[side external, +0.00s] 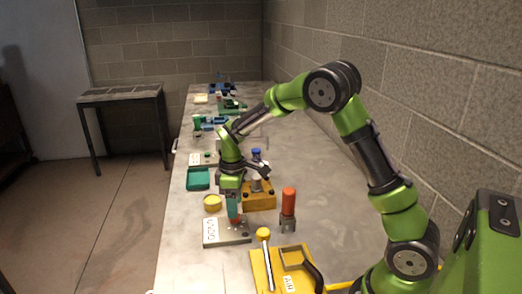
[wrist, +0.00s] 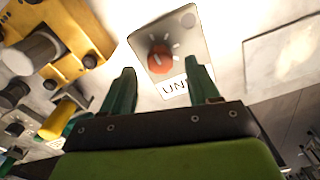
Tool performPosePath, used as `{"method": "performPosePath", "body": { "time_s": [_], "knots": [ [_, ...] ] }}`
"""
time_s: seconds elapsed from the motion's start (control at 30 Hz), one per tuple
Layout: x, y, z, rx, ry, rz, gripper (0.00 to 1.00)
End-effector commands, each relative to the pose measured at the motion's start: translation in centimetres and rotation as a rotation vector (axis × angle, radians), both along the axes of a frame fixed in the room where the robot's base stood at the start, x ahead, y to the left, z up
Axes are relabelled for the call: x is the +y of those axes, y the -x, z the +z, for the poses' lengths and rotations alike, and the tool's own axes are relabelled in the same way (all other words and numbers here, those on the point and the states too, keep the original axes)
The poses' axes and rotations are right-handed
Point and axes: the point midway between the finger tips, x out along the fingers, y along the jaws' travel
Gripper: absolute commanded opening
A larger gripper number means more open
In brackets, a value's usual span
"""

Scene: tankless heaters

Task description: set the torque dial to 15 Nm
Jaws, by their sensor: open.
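The torque dial (wrist: 160,58) is a round orange-red knob on a pale panel (wrist: 196,45), with white tick marks around it. Its exact setting is too small to read. A white label (wrist: 173,88) beginning "UN" sits below it, partly hidden by a finger. In the side external view the panel (side external: 212,242) lies flat near the table's left edge. My gripper (side external: 233,222) points down over it, and its fingers hide most of the dial. In the wrist view my gripper (wrist: 159,66) is open, its teal fingers spread to either side of the dial; contact cannot be told.
A yellow block with grey fittings (side external: 262,200) stands just behind the panel. An orange-handled upright tool (side external: 288,205) stands to the right. A yellow base with a lever (side external: 264,268) is in front. A yellow round piece (side external: 212,202) and a green tray (side external: 198,179) lie behind left.

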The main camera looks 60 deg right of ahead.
Motion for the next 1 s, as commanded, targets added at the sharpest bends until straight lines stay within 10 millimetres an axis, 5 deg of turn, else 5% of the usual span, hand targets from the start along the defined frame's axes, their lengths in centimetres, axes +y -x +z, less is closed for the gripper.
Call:
{"method": "performPosePath", "body": {
  "time_s": [0.2, 0.57, 0.93, 1.0],
  "knots": [
    [0.0, 0.0, -2.5, 0.001, 0.000, 0.001, 0.60],
    [0.0, 0.0, -3.0, -0.001, 0.000, 0.000, 0.60],
    [0.0, 0.0, -2.9, -0.001, 0.000, 0.000, 0.05],
    [0.0, 0.0, -2.9, -0.001, 0.000, 0.000, 0.04]
  ]
}}
